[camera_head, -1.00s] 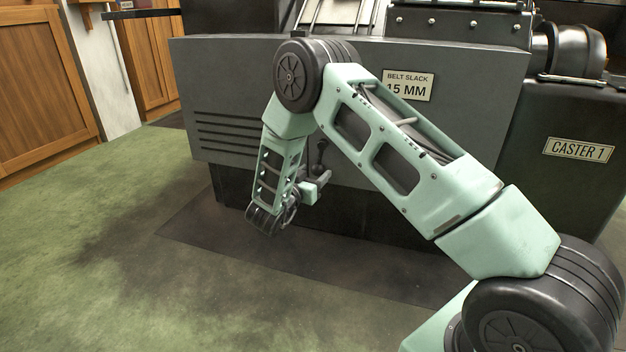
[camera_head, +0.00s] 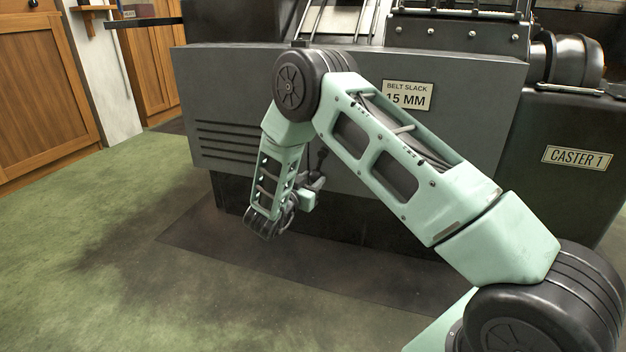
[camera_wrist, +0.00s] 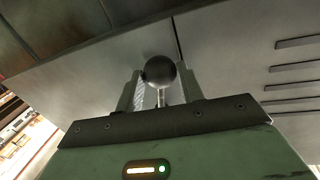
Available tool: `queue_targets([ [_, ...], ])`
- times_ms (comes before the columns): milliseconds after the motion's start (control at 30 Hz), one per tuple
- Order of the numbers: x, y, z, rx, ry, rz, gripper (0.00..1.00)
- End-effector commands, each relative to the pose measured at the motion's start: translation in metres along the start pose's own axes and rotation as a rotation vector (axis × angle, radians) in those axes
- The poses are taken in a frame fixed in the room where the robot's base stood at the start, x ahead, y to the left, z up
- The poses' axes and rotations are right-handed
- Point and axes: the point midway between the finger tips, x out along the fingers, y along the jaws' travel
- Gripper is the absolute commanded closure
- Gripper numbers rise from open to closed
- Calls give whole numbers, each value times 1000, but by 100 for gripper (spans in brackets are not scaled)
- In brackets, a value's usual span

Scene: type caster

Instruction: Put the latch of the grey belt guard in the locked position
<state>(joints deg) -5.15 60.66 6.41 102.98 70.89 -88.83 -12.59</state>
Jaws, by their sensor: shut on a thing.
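The grey belt guard (camera_head: 225,85) is a wide panel with slots at its left and a "BELT SLACK 15 MM" plate (camera_head: 407,95). In the wrist view its grey face (camera_wrist: 235,55) fills much of the picture, with a dark seam running up from the knob. The latch shows there as a dark ball knob (camera_wrist: 158,70) on a short bright stem. My gripper (camera_wrist: 160,92) has one finger on each side of the stem, shut on the latch just below the ball. In the head view my gripper (camera_head: 314,183) is low by the guard; my arm partly hides it. I cannot tell the latch's position.
A dark machine body (camera_head: 570,185) with a "CASTER 1" plate stands at the right. Wooden cabinets (camera_head: 40,90) are at the left. Open green floor (camera_head: 80,270) lies in front and left, with a dark mat (camera_head: 290,265) under the machine.

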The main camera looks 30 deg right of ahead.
Motion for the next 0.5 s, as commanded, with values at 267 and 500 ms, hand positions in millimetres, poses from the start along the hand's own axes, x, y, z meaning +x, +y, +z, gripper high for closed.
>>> queue_targets([
  [267, -5, -18, -11, 224, -48, -2, 100],
  [500, -8, -34, -20, 450, -94, -3, 100],
])
